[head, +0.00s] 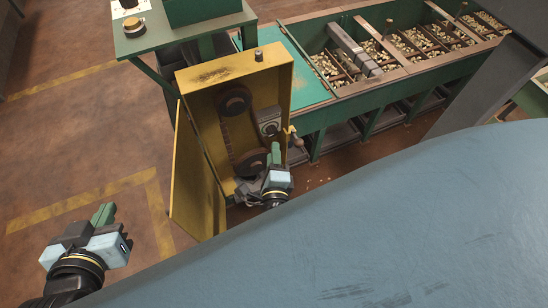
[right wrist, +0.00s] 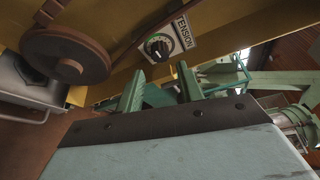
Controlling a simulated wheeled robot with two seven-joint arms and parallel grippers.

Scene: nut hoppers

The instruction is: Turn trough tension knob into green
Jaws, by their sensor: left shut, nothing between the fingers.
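The trough tension knob (right wrist: 157,47) is a small dark round knob with a coloured dial around it, beside a white TENSION label (right wrist: 182,33) on yellow metal. Green and some red show on the dial, but its pointer is too small to read. My right gripper (right wrist: 160,86) is open, its two green fingers apart just below the knob, with nothing between them. In the head view my right gripper (head: 276,153) is at the lower right of the open yellow cabinet (head: 208,78). My left gripper (head: 104,213) is shut and empty over the floor at left.
Dark pulleys (head: 234,98) with a belt sit inside the cabinet, and its door (head: 191,175) hangs open to the left. A green hopper trough (head: 345,105) with nuts extends right. A green table (head: 140,42) stands behind. The floor around my left gripper is clear.

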